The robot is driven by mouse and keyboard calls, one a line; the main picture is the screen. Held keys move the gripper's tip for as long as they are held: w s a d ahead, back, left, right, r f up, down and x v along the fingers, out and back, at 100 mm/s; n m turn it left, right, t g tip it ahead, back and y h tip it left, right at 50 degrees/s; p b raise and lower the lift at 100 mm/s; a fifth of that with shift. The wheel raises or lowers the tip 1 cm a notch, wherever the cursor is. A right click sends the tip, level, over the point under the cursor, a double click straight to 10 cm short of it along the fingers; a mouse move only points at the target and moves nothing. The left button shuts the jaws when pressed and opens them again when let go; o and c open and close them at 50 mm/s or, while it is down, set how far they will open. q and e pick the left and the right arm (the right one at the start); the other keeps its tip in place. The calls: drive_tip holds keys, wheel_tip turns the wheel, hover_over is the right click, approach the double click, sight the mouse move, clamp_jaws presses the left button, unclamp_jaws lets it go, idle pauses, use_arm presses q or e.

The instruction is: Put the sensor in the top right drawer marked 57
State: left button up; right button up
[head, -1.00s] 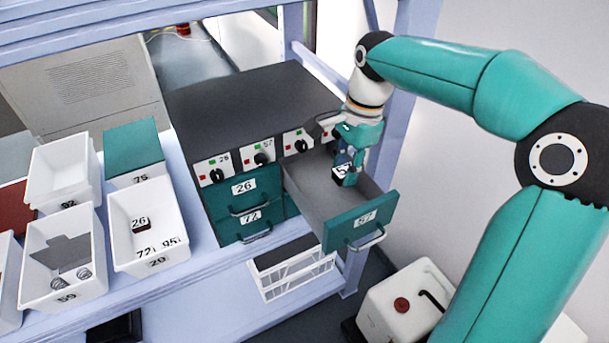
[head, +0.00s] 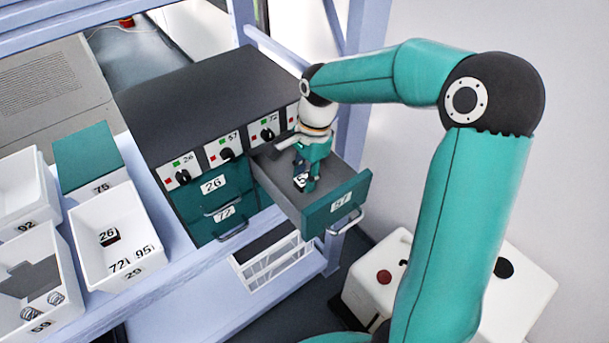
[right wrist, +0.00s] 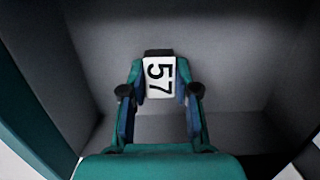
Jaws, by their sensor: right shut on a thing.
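The sensor is a small dark block with a white label marked 57; in the right wrist view the sensor (right wrist: 159,77) sits between my fingers. It also shows small in the head view (head: 300,181). My right gripper (head: 304,180) is shut on it and points down inside the open top right drawer (head: 341,204), whose teal front is marked 57. In the right wrist view the gripper (right wrist: 160,95) has the grey drawer walls around it. I cannot tell whether the sensor touches the drawer floor. My left gripper is not in view.
The teal drawers marked 26 (head: 213,184) and 72 (head: 224,214) are shut, left of the open drawer. White bins (head: 97,264) stand on the bench at left.

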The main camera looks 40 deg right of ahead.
drive_tip(key=shift+f, duration=0.2)
drive_tip(key=o, duration=0.9)
drive_tip(key=shift+o, duration=0.2)
wheel_tip(320, 180, up, 12)
drive_tip(key=d, duration=0.1)
drive_tip(key=shift+d, duration=0.4)
drive_tip(key=shift+s, duration=0.1)
